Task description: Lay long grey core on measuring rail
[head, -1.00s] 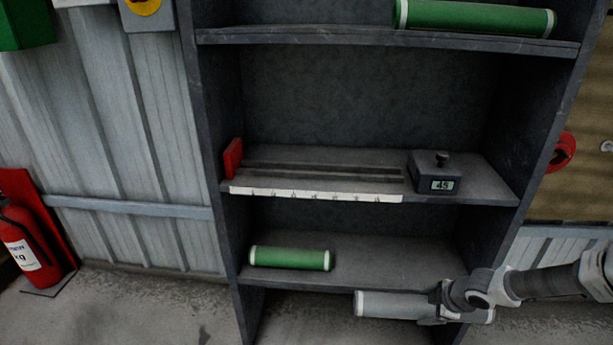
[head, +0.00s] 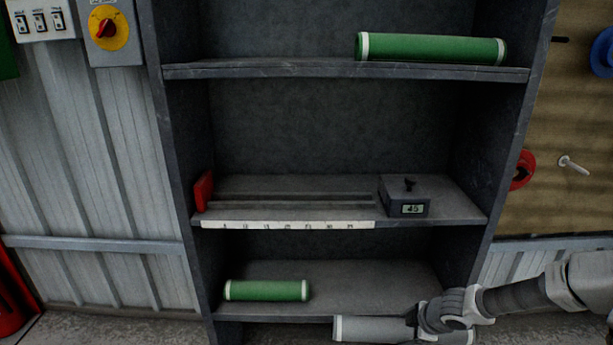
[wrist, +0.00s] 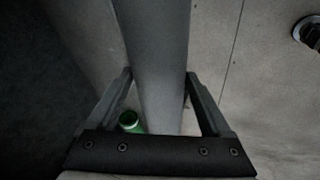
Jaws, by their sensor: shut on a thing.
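The long grey core (head: 372,329) has pale end rings and lies roughly level in front of the shelf's lower front edge in the head view. My gripper (head: 430,326) is shut on the grey core near its middle. In the wrist view the grey core (wrist: 160,65) runs between the two fingers of my gripper (wrist: 157,95). The measuring rail (head: 290,197) is on the middle shelf, with a white numbered scale (head: 287,225) along its front and a red end stop (head: 203,191) at its left. The rail is empty. The core is below it and to its right.
A grey box reading 45 (head: 405,195) stands at the rail's right end. A long green core (head: 430,48) lies on the top shelf. A short green core (head: 267,290) lies on the bottom shelf. Upright side panels bound the shelves. The space above the rail is clear.

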